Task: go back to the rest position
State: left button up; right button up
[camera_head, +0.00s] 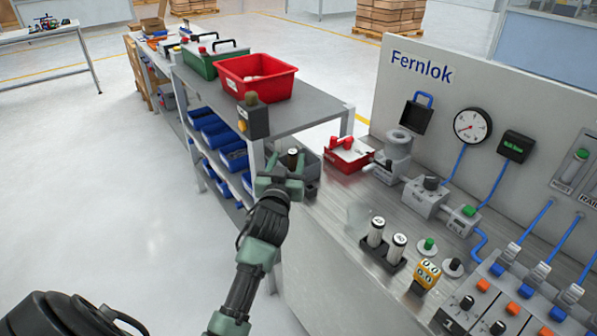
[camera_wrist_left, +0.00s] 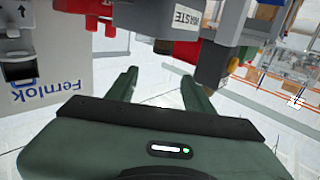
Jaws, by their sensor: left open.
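My left gripper (camera_head: 281,178) is a dark green two-finger gripper at the end of my left arm, in the middle of the head view. It is beside the left end of the workbench (camera_head: 345,240), in front of a grey bin (camera_head: 311,168). In the left wrist view the two fingers (camera_wrist_left: 160,88) stand apart with nothing between them. A dark cylinder (camera_head: 292,157) shows just behind the fingers in the head view; I cannot tell how far behind. My right gripper is not in view.
Close by are a shelf cart (camera_head: 305,108) with a red bin (camera_head: 256,78) on top, and a red tray (camera_head: 347,158) on the workbench. Two cylinders (camera_head: 387,239) stand in a dark holder. A panel marked Fernlok (camera_head: 433,75) rises behind. Open floor (camera_head: 120,190) lies left.

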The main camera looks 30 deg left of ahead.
pick_arm(q)
jog(key=v, duration=0.2)
jog(key=shift+s+d, duration=0.1)
jog(key=shift+s, duration=0.15)
